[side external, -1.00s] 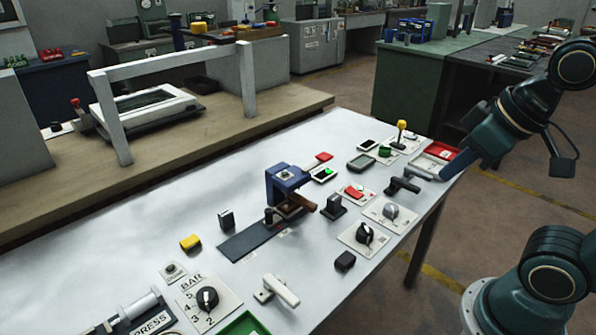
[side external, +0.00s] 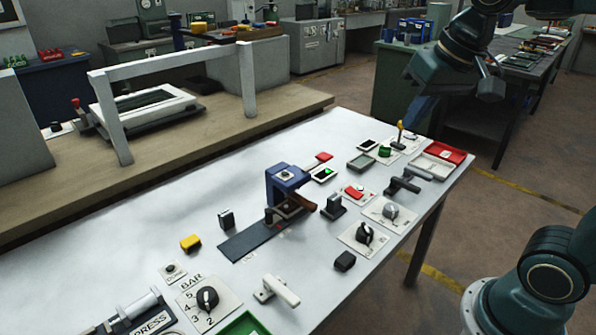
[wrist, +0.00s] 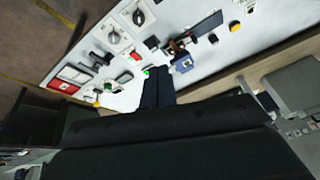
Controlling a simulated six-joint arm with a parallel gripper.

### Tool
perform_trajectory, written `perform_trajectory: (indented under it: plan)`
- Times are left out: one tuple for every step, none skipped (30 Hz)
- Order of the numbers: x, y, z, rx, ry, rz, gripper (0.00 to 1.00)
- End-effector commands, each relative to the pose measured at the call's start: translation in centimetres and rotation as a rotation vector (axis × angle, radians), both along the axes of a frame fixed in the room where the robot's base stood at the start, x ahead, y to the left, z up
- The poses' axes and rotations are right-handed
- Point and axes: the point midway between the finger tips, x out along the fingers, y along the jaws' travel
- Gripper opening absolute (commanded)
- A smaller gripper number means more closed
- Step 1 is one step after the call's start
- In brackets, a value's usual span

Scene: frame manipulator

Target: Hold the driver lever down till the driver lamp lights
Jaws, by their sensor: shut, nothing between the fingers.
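A yellow-knobbed lever (side external: 400,134) stands upright on a pale plate at the far right end of the white table. In the wrist view its yellow knob (wrist: 97,104) shows left of my fingers. My gripper (side external: 409,124) is shut and empty, pointing down close beside this lever; I cannot tell whether it touches. It also shows in the wrist view (wrist: 158,72). A green button or lamp (side external: 385,151) is on a plate beside the lever. Another small bright green light (side external: 325,173) is near a red paddle (side external: 323,157).
A red and white tray (side external: 433,166) is right of the lever. A dark handle (side external: 403,183), a grey-screened box (side external: 361,163) and dial plates (side external: 365,235) stand nearby. A blue clamp-like fixture (side external: 286,183) is mid-table. The table's back left is clear.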

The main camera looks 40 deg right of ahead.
Motion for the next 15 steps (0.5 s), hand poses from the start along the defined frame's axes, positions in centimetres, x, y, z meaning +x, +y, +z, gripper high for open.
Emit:
perform_trajectory:
  plan:
    - [1.0,-0.2,0.3,0.009,0.011,-0.029,0.0]
    - [1.4,-0.4,0.4,0.016,0.017,-0.047,0.0]
    - [2.1,-0.5,0.7,0.024,0.024,-0.071,0.0]
    - [2.6,-0.6,0.8,0.029,0.03,-0.088,0.0]
    - [3.1,-0.8,0.9,0.035,0.034,-0.106,0.0]
    - [3.8,-0.9,1.1,0.042,0.042,-0.13,0.0]
    - [4.3,-1.1,1.2,0.048,0.048,-0.148,0.0]
    - [4.8,-1.2,1.3,0.054,0.054,-0.166,0.0]
    - [5.5,-1.4,1.4,0.061,0.06,-0.19,0.0]
    - [6.0,-1.5,1.5,0.066,0.065,-0.209,0.0]
    - [6.5,-1.7,1.6,0.072,0.072,-0.227,0.0]
    - [7.2,-1.9,1.7,0.079,0.078,-0.252,0.0]
    - [7.7,-2.1,1.7,0.084,0.083,-0.269,0.0]
    - [8.2,-2.2,1.7,0.089,0.089,-0.288,0.0]
    - [8.9,-2.4,1.8,0.096,0.095,-0.312,0.0]
